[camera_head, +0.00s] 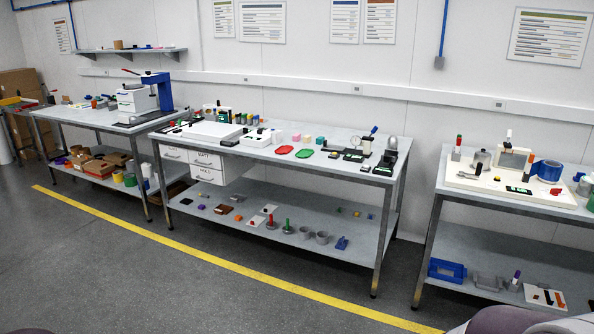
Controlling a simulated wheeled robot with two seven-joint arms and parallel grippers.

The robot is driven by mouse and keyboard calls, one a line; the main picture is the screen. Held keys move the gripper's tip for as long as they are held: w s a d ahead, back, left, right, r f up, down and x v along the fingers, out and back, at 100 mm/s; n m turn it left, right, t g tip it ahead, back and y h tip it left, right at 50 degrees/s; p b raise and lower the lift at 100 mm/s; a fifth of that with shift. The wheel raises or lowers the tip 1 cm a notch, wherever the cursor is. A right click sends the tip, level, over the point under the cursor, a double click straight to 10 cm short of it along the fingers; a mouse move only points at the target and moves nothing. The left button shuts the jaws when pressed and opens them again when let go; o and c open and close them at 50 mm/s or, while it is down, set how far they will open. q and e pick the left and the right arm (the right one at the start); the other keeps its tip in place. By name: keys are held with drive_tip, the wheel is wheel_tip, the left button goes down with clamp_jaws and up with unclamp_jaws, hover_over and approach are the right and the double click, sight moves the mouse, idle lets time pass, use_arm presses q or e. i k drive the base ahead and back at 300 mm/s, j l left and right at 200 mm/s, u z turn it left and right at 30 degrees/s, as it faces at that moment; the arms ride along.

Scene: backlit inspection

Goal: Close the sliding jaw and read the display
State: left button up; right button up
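No sliding jaw can be made out for certain at this distance. The middle workbench (300,159) carries several small dark devices near its right end. One is a flat black device (354,156) and another is an upright dark stand (388,157). A small dark block with a greenish face (383,171), possibly a display, lies near the front edge. A similar dark and green piece (519,190) lies on the right workbench. Any reading is too small to make out. Neither of my grippers is in view.
A left workbench (95,118) holds a blue press-like frame (158,92). The right workbench (452,187) holds a blue tape roll (549,171). Lower shelves hold small items. A yellow floor line (230,265) runs before the benches, with clear floor on the near side.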

sight(387, 158)
drive_tip(key=i+z, duration=0.25)
drive_tip(key=i, duration=0.25)
drive_tip(key=i+j+z, duration=0.25)
drive_tip(key=i, duration=0.2)
drive_tip(key=i+j+z, duration=0.25)
drive_tip(key=i, duration=0.2)
drive_tip(key=i+j+z, duration=0.25)
drive_tip(key=i+j, duration=0.45)
drive_tip(key=i, duration=0.25)
drive_tip(key=i+j, duration=0.5)
drive_tip(key=i, duration=0.2)
drive_tip(key=i+j+z, duration=0.1)
drive_tip(key=i+j, duration=0.35)
drive_tip(key=i, duration=0.2)
drive_tip(key=i+j, duration=0.55)
drive_tip(key=i, duration=0.15)
